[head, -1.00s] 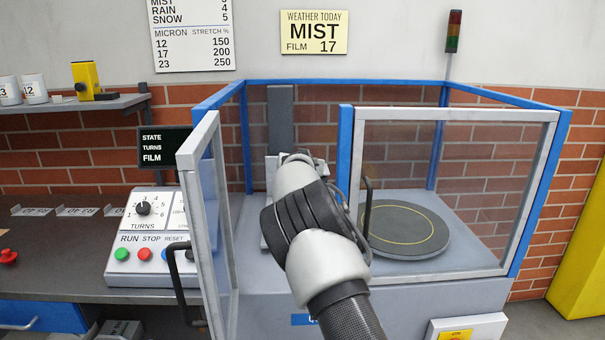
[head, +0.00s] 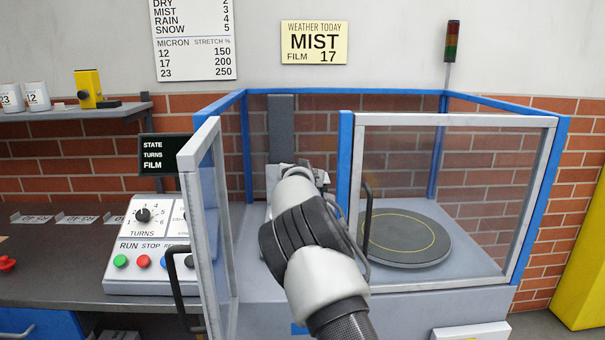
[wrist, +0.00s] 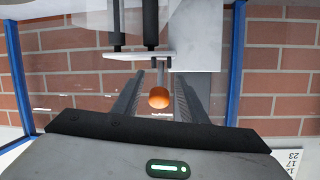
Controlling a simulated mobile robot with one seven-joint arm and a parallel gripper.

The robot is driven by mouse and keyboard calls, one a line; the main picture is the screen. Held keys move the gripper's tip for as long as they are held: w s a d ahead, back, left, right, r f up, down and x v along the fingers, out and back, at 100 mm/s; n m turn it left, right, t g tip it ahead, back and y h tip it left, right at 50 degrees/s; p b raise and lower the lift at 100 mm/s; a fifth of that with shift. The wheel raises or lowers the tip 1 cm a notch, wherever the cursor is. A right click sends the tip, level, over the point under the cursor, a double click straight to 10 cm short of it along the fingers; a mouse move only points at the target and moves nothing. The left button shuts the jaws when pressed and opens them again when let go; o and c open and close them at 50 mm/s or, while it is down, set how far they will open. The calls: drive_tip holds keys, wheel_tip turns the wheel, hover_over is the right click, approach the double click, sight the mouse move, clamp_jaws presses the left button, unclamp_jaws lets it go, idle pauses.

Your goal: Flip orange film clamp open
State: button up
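The orange film clamp shows as a small round orange end (wrist: 159,97) in the wrist view, near the middle. My gripper (wrist: 161,82) has its two dark ribbed fingers apart, one on each side of the orange end. A gap shows between each finger and the orange piece, so it does not look gripped. A pale plate (wrist: 140,56) with dark rods lies just beyond the fingertips. In the head view my wrist hides the clamp and my fingers, inside the blue-framed wrapping enclosure (head: 343,160).
The open door (head: 202,150) with a black handle stands left of my arm. A grey mast (head: 281,125) rises behind my wrist. The control box (head: 150,287) is at left.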

drive_tip(key=p+v, duration=0.1)
drive_tip(key=v, duration=1.6)
drive_tip(key=shift+s, duration=0.2)
drive_tip(key=shift+a+r, duration=0.1)
